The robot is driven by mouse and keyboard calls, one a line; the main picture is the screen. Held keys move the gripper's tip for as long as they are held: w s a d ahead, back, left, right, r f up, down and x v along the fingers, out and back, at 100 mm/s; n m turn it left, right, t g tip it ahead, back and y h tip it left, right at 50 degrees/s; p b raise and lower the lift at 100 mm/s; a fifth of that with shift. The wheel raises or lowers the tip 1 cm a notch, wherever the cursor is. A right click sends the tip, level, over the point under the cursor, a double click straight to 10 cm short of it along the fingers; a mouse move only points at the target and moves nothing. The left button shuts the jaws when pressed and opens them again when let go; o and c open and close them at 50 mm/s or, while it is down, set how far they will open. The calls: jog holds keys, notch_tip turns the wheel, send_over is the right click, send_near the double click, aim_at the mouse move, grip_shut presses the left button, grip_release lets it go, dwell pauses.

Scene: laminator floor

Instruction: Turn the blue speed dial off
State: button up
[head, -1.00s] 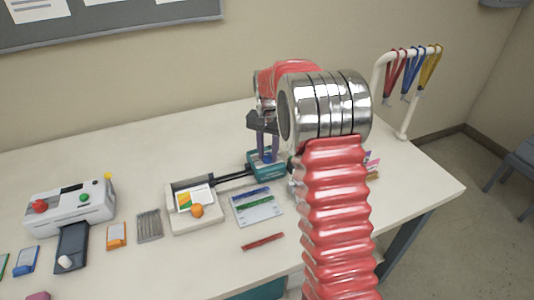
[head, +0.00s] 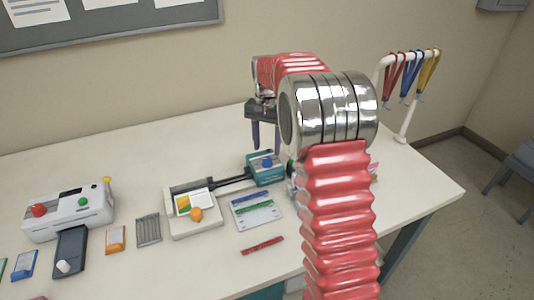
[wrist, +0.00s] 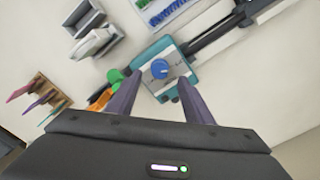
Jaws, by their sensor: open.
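The blue speed dial (head: 267,162) sits on top of a teal box (head: 262,177) on the table. The wrist view shows the round blue dial (wrist: 160,68) on a pale plate with a light pointer mark; the scale markings are too small to read. My gripper (head: 267,150) is open and empty, pointing down above the teal box, with its fingers clear of the dial. In the wrist view its two dark fingers (wrist: 158,80) stand apart, one on each side of the box's near part.
A dark rail joins the teal box to a white unit with an orange knob (head: 196,214). A card with coloured strips (head: 256,209) lies in front. A white laminator (head: 70,210) stands at left, and a lanyard rack (head: 401,132) at right. The back of the table is clear.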

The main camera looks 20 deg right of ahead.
aim_at(267, 159)
notch_tip(267, 159, up, 9)
jog(key=shift+f, duration=0.2)
dwell(0.6)
jog(key=s+a+f+n, duration=0.1)
jog(key=s+f+n, duration=0.2)
jog(key=f, duration=0.1)
jog(key=s+a+r+n+t, duration=0.1)
jog(key=s+a, duration=0.3)
jog(key=s, duration=0.6)
jog(key=s+a+r+n+t, duration=0.2)
jog(key=s+a+n, duration=0.1)
jog(key=s, duration=0.7)
jog(key=s+a+r+n+t, duration=0.1)
jog(key=s+a, duration=0.4)
jog(key=s, duration=0.6)
jog(key=shift+r+n+t, duration=0.35)
jog(key=shift+n+t, duration=0.05)
jog(key=shift+t, duration=0.4)
